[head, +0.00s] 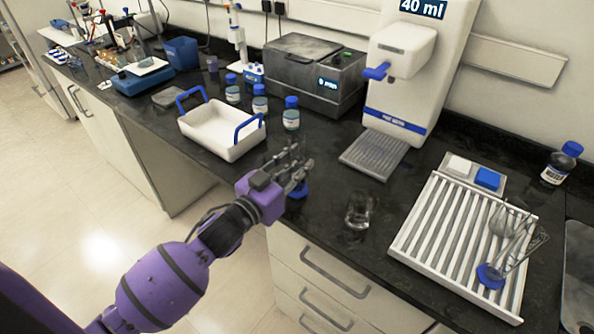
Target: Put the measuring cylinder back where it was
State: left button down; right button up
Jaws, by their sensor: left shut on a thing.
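My left gripper (300,165) reaches in over the dark counter (330,222) near its front edge. It is shut on a measuring cylinder, whose blue base (301,191) shows just below the fingers. The clear body of the cylinder is mostly hidden by the fingers, and I cannot tell whether the base touches the counter. A second clear glass piece with a blue base (489,276) lies on the white ribbed rack (418,245) at the right. My right gripper is not in view.
A glass beaker (359,212) stands right of my gripper near the counter edge. A white tray with blue handles (212,136) and several blue-capped bottles (291,114) stand behind. A white dispenser (416,70) with a drip tray (374,153) is at the back right.

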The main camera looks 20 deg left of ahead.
pick_arm(q)
jog(key=shift+f, duration=0.9)
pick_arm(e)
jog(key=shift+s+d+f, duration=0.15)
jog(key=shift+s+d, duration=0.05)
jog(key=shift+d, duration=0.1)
pick_arm(q)
jog(key=shift+f, duration=0.1)
jog(key=shift+f, duration=0.15)
jog(key=c, duration=1.4)
grip_release()
jog(key=shift+c, duration=0.2)
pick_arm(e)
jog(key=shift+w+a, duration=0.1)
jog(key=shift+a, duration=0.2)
